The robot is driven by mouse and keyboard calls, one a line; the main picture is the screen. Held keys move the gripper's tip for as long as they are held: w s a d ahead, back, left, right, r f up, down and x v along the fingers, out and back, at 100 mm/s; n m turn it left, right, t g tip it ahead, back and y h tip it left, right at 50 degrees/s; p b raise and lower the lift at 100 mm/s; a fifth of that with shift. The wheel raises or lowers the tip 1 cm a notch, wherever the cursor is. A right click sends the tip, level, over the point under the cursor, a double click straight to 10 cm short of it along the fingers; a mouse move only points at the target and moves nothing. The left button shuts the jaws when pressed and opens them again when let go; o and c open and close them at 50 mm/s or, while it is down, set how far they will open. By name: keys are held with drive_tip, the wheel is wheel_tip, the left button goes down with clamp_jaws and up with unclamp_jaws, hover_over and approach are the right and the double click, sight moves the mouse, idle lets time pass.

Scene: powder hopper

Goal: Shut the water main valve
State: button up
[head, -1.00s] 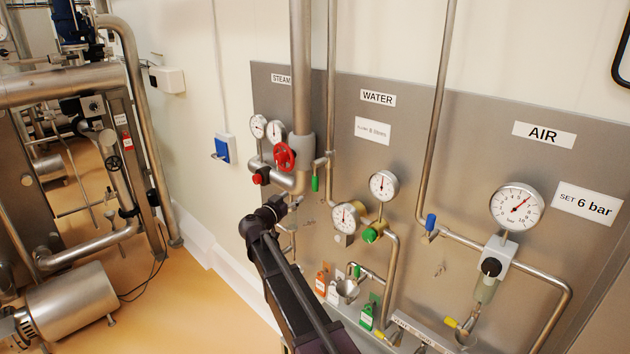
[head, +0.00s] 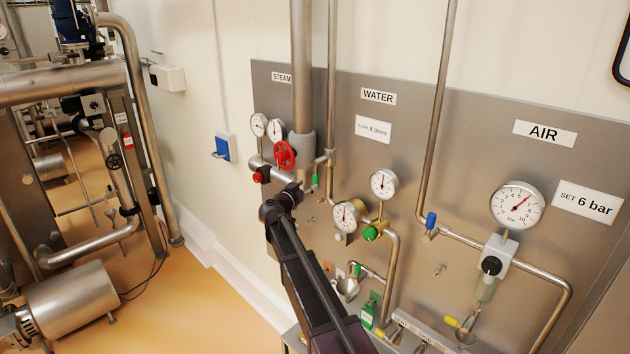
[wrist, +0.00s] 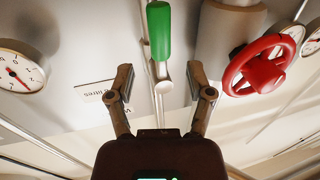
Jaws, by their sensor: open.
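A green-handled lever valve (head: 315,181) sits on the thin vertical pipe under the WATER sign (head: 378,96). Its handle hangs down, parallel to the pipe. In the wrist view, which looks upside down, the green handle (wrist: 159,30) stands ahead of the gap between my fingers. My gripper (wrist: 160,80) is open and empty, with one finger either side of the valve's line and apart from the handle. In the head view my gripper (head: 298,189) is just below and left of the handle, small and partly hidden by my wrist.
A red handwheel (head: 285,155) on the thick steam pipe (head: 300,80) is close beside the green handle; it also shows in the wrist view (wrist: 258,66).

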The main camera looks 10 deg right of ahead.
sight(314, 180)
drive_tip(key=shift+x, duration=2.85)
clamp_jaws()
